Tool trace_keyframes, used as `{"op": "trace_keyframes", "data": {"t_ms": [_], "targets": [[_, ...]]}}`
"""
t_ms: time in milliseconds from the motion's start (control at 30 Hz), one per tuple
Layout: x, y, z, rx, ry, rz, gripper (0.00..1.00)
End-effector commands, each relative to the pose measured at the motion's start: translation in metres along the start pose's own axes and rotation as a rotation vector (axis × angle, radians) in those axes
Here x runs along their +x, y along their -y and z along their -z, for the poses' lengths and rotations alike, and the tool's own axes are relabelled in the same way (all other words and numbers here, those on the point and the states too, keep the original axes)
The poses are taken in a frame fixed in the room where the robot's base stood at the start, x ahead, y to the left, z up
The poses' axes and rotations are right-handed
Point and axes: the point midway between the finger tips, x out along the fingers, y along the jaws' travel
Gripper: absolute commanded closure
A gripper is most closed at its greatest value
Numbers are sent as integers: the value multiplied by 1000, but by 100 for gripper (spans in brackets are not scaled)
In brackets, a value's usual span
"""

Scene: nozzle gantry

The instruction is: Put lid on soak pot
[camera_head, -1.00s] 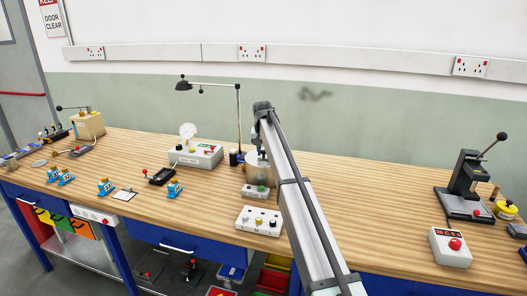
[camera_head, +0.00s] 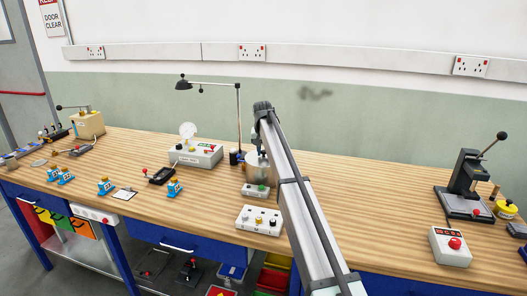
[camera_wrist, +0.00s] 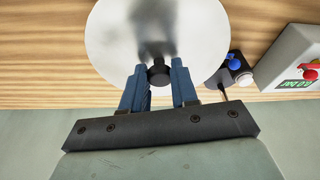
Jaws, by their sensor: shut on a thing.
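A round pale grey lid (camera_wrist: 155,30) with a black knob (camera_wrist: 159,75) fills the upper middle of the wrist view. My gripper (camera_wrist: 158,85) has its blue fingers on both sides of the knob and is shut on it. In the head view, the metal soak pot (camera_head: 257,172) stands on the bench, partly hidden behind my arm. My gripper's end is at the pot's top in that view. The pot is hidden beneath the lid in the wrist view, so I cannot tell whether the lid touches its rim.
A white control box (camera_head: 259,220) with knobs and a smaller box (camera_head: 256,190) stand in front of the pot. A lamp post (camera_head: 239,120) rises just left of it, and a white instrument (camera_head: 196,156) is further left. The bench right of my arm is clear up to a press (camera_head: 466,188).

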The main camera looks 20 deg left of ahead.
Motion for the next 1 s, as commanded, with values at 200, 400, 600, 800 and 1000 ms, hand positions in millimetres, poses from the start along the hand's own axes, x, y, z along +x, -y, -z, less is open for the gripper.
{"op": "trace_keyframes", "data": {"t_ms": [200,400,600,800,1000], "targets": [[0,0,0,0,0,0,56],[0,0,0,0,0,0,42],[0,0,0,0,0,0,34],[0,0,0,0,0,0,16],[0,0,0,0,0,0,16]]}}
